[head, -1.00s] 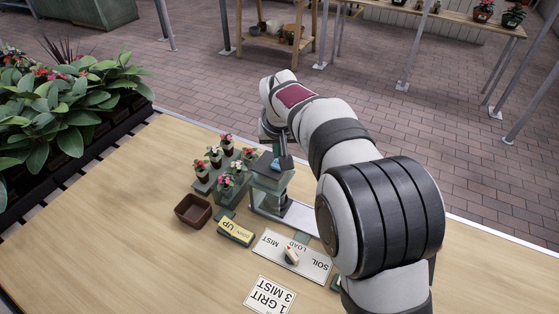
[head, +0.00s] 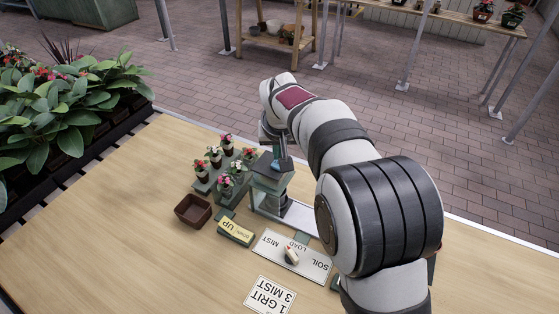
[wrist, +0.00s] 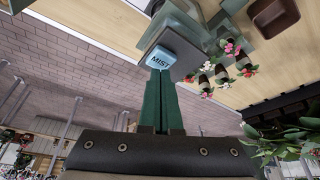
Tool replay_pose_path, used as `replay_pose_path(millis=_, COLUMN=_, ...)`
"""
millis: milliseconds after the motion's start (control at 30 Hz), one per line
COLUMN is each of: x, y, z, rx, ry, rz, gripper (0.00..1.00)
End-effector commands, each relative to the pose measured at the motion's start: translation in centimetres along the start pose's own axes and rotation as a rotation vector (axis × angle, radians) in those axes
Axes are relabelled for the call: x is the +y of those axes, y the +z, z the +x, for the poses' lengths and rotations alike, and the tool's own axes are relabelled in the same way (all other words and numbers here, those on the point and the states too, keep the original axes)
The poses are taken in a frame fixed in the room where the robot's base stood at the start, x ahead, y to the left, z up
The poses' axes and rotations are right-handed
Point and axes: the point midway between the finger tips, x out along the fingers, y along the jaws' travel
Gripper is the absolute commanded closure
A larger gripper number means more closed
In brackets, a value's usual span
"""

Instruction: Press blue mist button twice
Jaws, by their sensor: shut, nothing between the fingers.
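The blue button marked MIST (wrist: 161,57) is on top of the dark dispenser (wrist: 190,40), which stands in the head view (head: 270,172) near the table's far edge. My gripper (wrist: 160,73) is shut and empty, its green fingers side by side. In the wrist view the fingertips meet the button's near edge; I cannot tell whether they press it or hover just above. In the head view my gripper (head: 284,163) points down onto the dispenser top, and the fingers largely hide the button.
Several potted flowers (head: 228,146) stand on a green rack left of the dispenser. A brown empty tray (head: 193,210), a yellow UP block (head: 235,231), a MIST/LOAD/SOIL panel (head: 268,245) with a small pointer and a card reading "1 GRIT 3 MIST" (head: 269,295) lie nearer. The left table is clear.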

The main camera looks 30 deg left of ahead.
Motion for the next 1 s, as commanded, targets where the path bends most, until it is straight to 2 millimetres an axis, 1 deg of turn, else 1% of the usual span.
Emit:
replay_pose_path(millis=533, x=0.0, y=0.7, z=1.6, rx=-0.001, ry=0.000, rz=0.000, gripper=1.00)
replay_pose_path(millis=767, x=0.0, y=0.6, z=1.4, rx=0.000, ry=0.000, rz=0.000, gripper=1.00)
replay_pose_path(millis=1000, x=0.0, y=-0.1, z=-0.1, rx=0.001, ry=0.000, rz=0.000, gripper=1.00)
